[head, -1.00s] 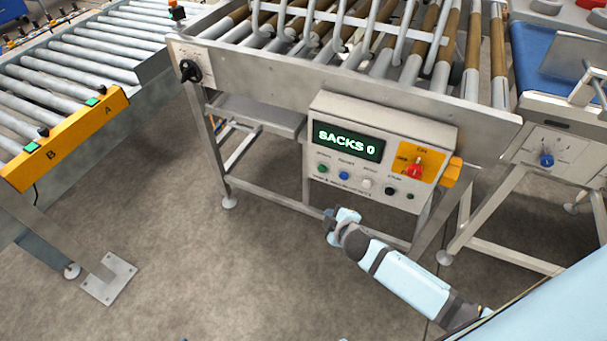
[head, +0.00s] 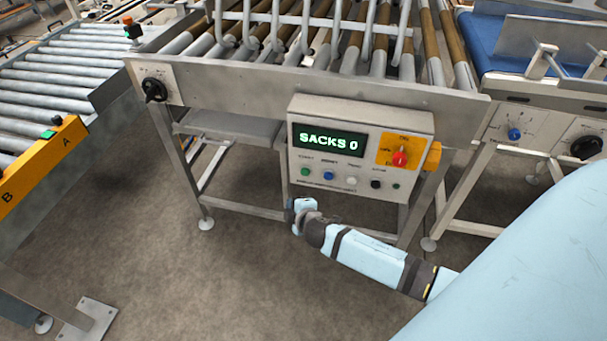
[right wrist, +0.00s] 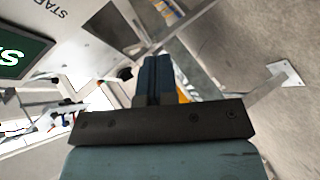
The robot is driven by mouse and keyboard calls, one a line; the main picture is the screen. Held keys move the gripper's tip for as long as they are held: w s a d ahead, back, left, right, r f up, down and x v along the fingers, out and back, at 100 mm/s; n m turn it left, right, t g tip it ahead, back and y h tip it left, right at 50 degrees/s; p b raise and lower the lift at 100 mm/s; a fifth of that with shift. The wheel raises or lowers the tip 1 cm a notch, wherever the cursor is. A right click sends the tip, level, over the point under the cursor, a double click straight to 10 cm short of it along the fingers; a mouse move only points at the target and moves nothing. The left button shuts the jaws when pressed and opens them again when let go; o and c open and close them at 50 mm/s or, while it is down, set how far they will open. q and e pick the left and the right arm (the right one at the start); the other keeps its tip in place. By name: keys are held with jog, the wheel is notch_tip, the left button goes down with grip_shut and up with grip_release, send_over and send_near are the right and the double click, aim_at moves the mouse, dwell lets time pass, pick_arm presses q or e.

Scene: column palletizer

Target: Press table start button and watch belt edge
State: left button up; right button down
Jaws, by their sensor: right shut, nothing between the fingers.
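The table's control box (head: 330,180) hangs on the front of the roller table, with a lit display (head: 328,140) reading SACKS 0. The green start button (head: 305,172) is at the left end of its button row. My right gripper (head: 293,207) is below and near that button, apart from it as far as I can tell. In the right wrist view its dark fingers (right wrist: 153,75) are shut together and empty, with the panel to their left. The blue belt (head: 490,40) is at the upper right, its near edge beside a white frame. My left gripper is not in view.
A red knob (head: 400,159) on a yellow plate is at the box's right. A roller conveyor (head: 60,80) with a yellow button rail (head: 48,150) stands at the left. Table legs and a floor plate (head: 88,318) stand on open floor.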

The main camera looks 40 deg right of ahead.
aim_at(305, 172)
jog(key=shift+d, duration=0.1)
jog(key=w+d, duration=0.5)
jog(key=d, duration=0.1)
jog(key=shift+w+d+b, duration=0.25)
jog(key=shift+w+b, duration=0.1)
jog(key=shift+w+d, duration=0.15)
dwell(1.9)
jog(key=shift+w+d, duration=0.15)
jog(key=shift+w+d, duration=0.1)
jog(key=shift+d, duration=0.05)
dwell(0.5)
jog(key=shift+w+d, duration=0.25)
dwell(0.4)
jog(key=shift+s+a+p, duration=0.35)
jog(key=shift+s+a, duration=0.3)
jog(key=shift+a, duration=0.05)
